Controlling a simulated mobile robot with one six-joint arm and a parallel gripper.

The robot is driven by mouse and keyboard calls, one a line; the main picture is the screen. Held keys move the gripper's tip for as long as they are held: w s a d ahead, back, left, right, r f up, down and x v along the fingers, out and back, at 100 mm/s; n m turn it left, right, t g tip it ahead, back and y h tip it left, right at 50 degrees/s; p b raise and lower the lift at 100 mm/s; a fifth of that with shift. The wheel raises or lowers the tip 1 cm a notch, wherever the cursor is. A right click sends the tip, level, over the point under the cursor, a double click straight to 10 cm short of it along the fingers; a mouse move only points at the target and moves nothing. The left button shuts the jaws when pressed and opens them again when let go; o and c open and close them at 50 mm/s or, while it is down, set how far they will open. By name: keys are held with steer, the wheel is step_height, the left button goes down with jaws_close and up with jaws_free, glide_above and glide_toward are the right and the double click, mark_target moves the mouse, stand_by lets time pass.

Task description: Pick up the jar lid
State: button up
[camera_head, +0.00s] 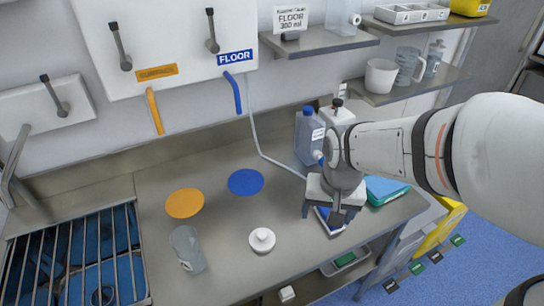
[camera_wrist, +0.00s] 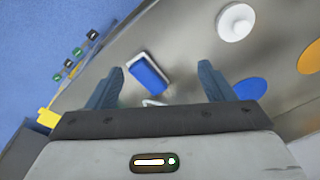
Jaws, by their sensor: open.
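The jar lid, a white round disc with a small knob (camera_head: 262,240), lies on the steel counter near its front edge. In the wrist view the white lid (camera_wrist: 236,22) is at the upper right, beyond my right-hand finger. My gripper (camera_head: 321,212) is above the counter to the right of the lid, apart from it. In the wrist view my gripper (camera_wrist: 160,70) has its two fingers spread wide with nothing held between them. A blue-and-white flat item (camera_wrist: 148,74) shows below, between the fingers.
A clear beaker (camera_head: 188,249) stands left of the lid. Orange (camera_head: 185,203) and blue (camera_head: 245,182) discs lie behind it. A sink with a bar rack (camera_head: 75,255) is at left.

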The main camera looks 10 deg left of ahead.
steer(key=shift+o, duration=1.1)
steer(key=w+a+f+p, duration=0.1)
steer(key=a+p, duration=0.1)
steer(key=a, duration=0.5)
steer(key=shift+w+a+f+g, duration=0.15)
steer(key=shift+w+f+g, duration=0.1)
steer(key=shift+f+g, duration=0.15)
steer(key=p, duration=0.2)
glide_above(261, 236)
steer(key=d, duration=0.1)
steer(key=f, duration=0.3)
steer(key=shift+w+f+m+g, duration=0.3)
steer(key=shift+f+m, duration=0.1)
steer(key=shift+s+a+f+p, duration=0.1)
steer(key=shift+a+f+p, duration=0.1)
steer(key=shift+f, duration=1.1)
steer(key=shift+s+a+f+p, duration=0.1)
steer(key=shift+f+p, duration=0.1)
steer(key=shift+f, duration=1.15)
steer(key=shift+s+a+f+p, duration=0.1)
steer(key=shift+a+f+p, duration=0.1)
steer(key=shift+f, duration=1.1)
steer(key=c, duration=1)
